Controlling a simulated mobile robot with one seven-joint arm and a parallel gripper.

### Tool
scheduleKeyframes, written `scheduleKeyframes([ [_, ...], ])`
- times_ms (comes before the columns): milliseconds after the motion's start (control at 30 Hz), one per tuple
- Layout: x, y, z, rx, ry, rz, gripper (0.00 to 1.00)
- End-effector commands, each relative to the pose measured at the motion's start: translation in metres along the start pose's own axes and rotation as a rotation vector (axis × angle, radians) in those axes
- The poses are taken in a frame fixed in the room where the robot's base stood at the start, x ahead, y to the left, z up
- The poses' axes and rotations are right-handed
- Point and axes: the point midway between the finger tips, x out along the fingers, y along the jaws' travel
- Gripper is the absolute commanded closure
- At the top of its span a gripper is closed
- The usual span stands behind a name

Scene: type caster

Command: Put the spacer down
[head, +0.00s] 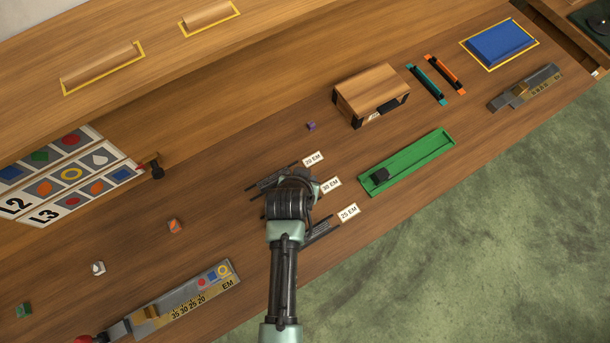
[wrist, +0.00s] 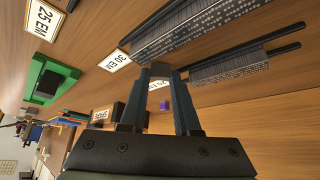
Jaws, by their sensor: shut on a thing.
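My gripper (wrist: 159,76) is shut on the spacer (wrist: 160,70), a small grey piece between the fingertips in the wrist view; little of it shows. In the head view my gripper (head: 290,190) hangs over the dark slotted racks, and its own hand hides the fingertips and the spacer. A dark rack of thin strips (wrist: 195,28) lies just beyond the fingertips in the wrist view, and another rack (wrist: 235,65) lies to the right. I cannot tell whether the spacer touches a rack. Labels read 30 EM (head: 331,185), 25 EM (head: 349,212) and apparently 20 EM (head: 313,159).
A green tray (head: 420,155) with a black block lies to the right. A wooden box (head: 371,92) and a tiny purple block (head: 311,126) stand behind. A measuring stick (head: 180,302) and small coloured blocks lie at left. The bench's front edge is near.

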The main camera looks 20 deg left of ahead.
Motion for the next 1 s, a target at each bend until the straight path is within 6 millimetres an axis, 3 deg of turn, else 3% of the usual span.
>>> scheduleKeyframes([
  [100, 0.003, 0.000, 0.002, 0.000, 0.000, 0.000, 1.00],
  [133, 0.003, 0.000, 0.002, 0.000, 0.000, 0.000, 0.68],
  [200, 0.002, 0.000, 0.001, 0.000, 0.000, 0.000, 0.57],
  [633, -0.007, 0.000, 0.000, 0.000, 0.000, 0.000, 0.57],
  [1000, -0.065, 0.000, 0.000, 0.000, 0.001, -0.001, 0.57],
])
